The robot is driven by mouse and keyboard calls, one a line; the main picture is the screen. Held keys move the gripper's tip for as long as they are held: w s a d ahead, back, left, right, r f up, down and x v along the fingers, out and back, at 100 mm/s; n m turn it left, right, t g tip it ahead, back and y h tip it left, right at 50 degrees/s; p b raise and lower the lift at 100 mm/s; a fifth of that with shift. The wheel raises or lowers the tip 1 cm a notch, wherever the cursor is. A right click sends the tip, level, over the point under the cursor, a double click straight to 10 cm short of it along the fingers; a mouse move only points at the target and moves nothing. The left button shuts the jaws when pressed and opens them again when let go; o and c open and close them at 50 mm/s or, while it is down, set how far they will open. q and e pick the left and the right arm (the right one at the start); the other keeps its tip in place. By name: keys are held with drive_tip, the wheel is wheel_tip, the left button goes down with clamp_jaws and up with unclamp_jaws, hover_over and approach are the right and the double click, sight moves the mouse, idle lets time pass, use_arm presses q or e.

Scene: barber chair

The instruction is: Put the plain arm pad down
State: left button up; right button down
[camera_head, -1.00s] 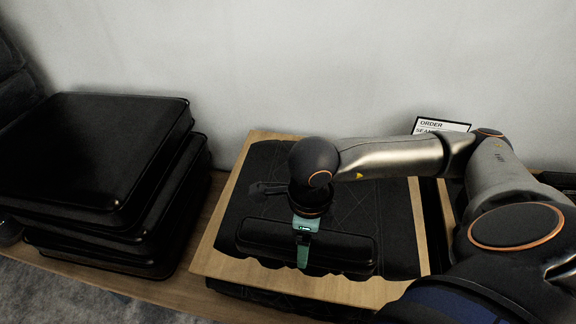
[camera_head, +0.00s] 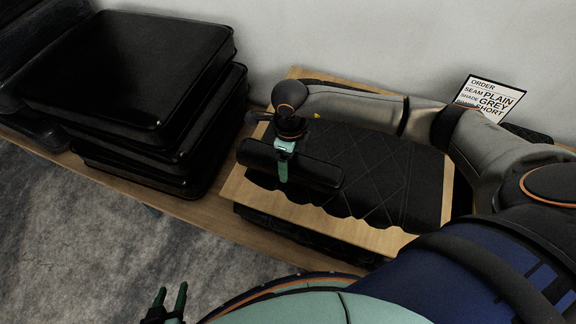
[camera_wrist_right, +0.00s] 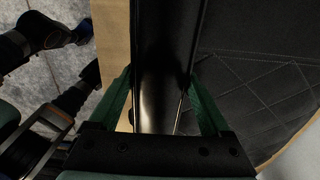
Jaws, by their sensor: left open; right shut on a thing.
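The plain arm pad (camera_head: 318,172) is a long black padded bar with a smooth surface. My right gripper (camera_head: 284,160) is shut across its middle and holds it over the left front part of a quilted black panel on a wooden board (camera_head: 232,190). The pad also shows in the right wrist view (camera_wrist_right: 165,60), between the green fingers of my right gripper (camera_wrist_right: 160,105). I cannot tell whether the pad touches the panel. My left gripper (camera_head: 170,302) is open and empty over the floor at the bottom left.
A stack of black cushions (camera_head: 140,75) stands left of the board on the wooden bench (camera_head: 190,205). An order card (camera_head: 490,97) reading seam plain, shade grey, short stands at the back right. The quilted panel (camera_head: 385,180) is bare right of the pad.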

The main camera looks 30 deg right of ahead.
drive_tip(key=shift+w+a+f, duration=0.1)
drive_tip(key=shift+w+f, duration=0.1)
drive_tip(key=shift+w+f+p, duration=0.1)
drive_tip(key=shift+f+p, duration=0.2)
drive_tip(key=shift+f, duration=1.35)
drive_tip(key=shift+f, duration=0.25)
unclamp_jaws()
drive_tip(key=shift+r, duration=0.1)
wheel_tip(320, 180, up, 12)
drive_tip(key=shift+r+b, duration=0.15)
drive_tip(key=shift+b, duration=0.3)
